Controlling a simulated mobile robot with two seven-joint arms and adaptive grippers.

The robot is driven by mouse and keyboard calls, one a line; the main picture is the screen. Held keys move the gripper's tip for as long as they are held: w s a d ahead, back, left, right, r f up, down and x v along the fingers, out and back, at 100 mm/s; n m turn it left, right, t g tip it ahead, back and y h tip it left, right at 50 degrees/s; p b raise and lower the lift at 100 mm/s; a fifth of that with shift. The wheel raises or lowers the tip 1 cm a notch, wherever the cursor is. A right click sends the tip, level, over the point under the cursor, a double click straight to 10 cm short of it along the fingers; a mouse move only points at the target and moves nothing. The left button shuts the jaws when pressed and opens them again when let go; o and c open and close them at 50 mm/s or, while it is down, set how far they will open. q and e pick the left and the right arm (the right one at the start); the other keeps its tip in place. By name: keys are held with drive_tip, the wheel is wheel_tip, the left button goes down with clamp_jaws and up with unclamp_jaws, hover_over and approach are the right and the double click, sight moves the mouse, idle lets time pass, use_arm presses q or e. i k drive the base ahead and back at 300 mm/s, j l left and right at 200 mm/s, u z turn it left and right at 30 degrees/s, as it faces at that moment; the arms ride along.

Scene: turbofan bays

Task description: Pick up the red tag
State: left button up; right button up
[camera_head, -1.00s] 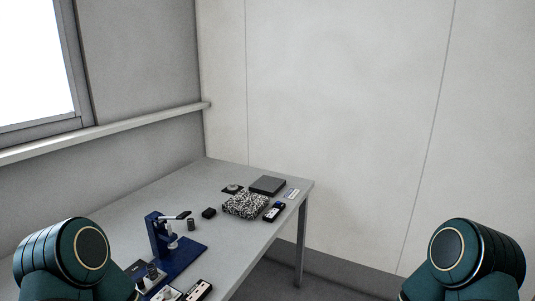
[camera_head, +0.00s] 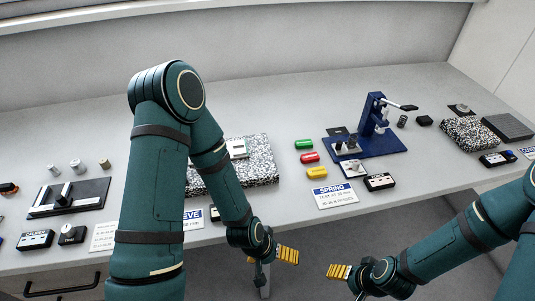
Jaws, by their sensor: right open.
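The red tag (camera_head: 310,158) lies on the grey table, between a green tag (camera_head: 303,145) behind it and a yellow tag (camera_head: 317,173) in front of it. My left gripper (camera_head: 276,260) hangs past the table's front edge, lower and nearer than the tags. My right gripper (camera_head: 347,280) is open and empty, also off the front edge, below and to the right of the red tag. Neither gripper touches a tag.
A blue press stand (camera_head: 368,143) is right of the tags. A SPRING sign (camera_head: 335,196) lies in front of them. A speckled stone block (camera_head: 256,160) stands left, partly behind my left arm. A second speckled block (camera_head: 468,134) sits far right.

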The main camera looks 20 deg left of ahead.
sight(306, 158)
drive_tip(key=u, duration=0.25)
drive_tip(key=k, duration=0.1)
drive_tip(key=l+z, duration=0.2)
drive_tip(key=l, duration=0.25)
drive_tip(key=i+l+z, duration=0.35)
drive_tip(key=i+l, duration=0.3)
